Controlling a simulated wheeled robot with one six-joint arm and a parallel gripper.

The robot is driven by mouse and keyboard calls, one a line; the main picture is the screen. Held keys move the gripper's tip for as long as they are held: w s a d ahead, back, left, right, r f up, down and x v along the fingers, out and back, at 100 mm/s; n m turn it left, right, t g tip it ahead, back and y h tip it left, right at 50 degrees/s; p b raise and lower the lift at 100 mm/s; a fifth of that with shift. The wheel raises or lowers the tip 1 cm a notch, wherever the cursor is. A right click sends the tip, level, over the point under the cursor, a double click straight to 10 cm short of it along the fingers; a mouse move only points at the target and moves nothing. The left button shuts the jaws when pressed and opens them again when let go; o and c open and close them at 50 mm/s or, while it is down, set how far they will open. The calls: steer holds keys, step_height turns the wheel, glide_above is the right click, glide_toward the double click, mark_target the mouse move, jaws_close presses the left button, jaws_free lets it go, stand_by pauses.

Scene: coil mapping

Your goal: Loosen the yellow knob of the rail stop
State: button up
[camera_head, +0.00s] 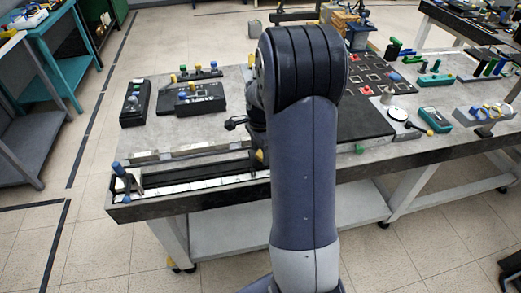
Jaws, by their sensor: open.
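A small yellow knob (259,156) shows at the right part of the rail (190,185) along the table's front edge, just left of my forearm. Most of the rail stop under it is hidden or too small to make out. My gripper (259,146) points down right over the yellow knob and is open. It is mostly hidden behind my own arm, so I cannot tell whether its fingers touch the knob or stand around it. A stop with a blue knob (118,168) stands at the rail's left end.
Black boxes with coloured buttons (194,98) stand at the back left of the table (230,85). A dark board (370,120) with square tiles lies right of my arm. A round white dial (398,112) and a green meter (434,119) lie farther right.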

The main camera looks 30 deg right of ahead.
steer(key=shift+c, duration=0.5)
steer(key=c, duration=0.9)
steer(key=shift+n, duration=0.3)
steer(key=n, duration=0.4)
steer(key=shift+s+n, duration=0.1)
steer(key=shift+n, duration=0.2)
steer(key=n, duration=0.4)
steer(key=shift+s+d+n, duration=0.1)
steer(key=shift+n, duration=0.2)
steer(key=n, duration=0.4)
steer(key=shift+d, duration=0.1)
steer(key=shift+d+n, duration=0.1)
steer(key=shift+n, duration=2.4)
steer(key=shift+r, duration=0.1)
